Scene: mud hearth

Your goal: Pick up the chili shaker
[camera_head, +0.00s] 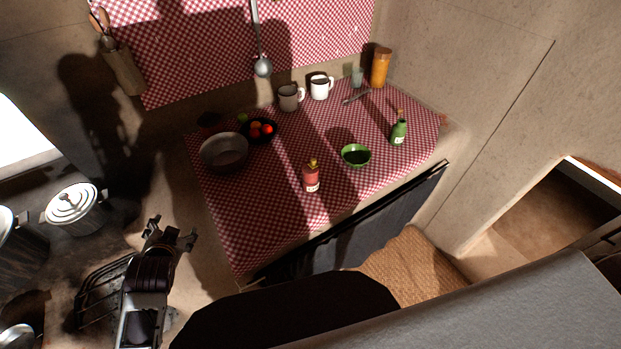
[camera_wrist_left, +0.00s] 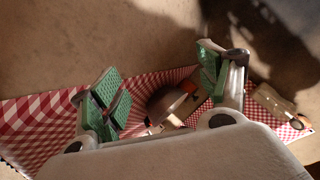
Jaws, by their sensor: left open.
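The chili shaker appears to be the small red bottle (camera_head: 311,178) with a gold cap and pale label. It stands upright near the front of the checkered counter (camera_head: 240,240) in the head view. My left gripper (camera_head: 171,232) is open and empty, left of the counter's near corner and well apart from the shaker. In the left wrist view the open fingers (camera_wrist_left: 165,95) have green pads, and the shaker cannot be made out there. My right gripper is not in view.
A metal bowl (camera_head: 224,152), a dark dish of tomatoes (camera_head: 258,131), a green bowl (camera_head: 356,155) and a green bottle (camera_head: 399,130) share the counter. Mugs (camera_head: 290,98) and an orange jar (camera_head: 380,68) stand behind. A lidded pot (camera_head: 75,210) stands left of my gripper.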

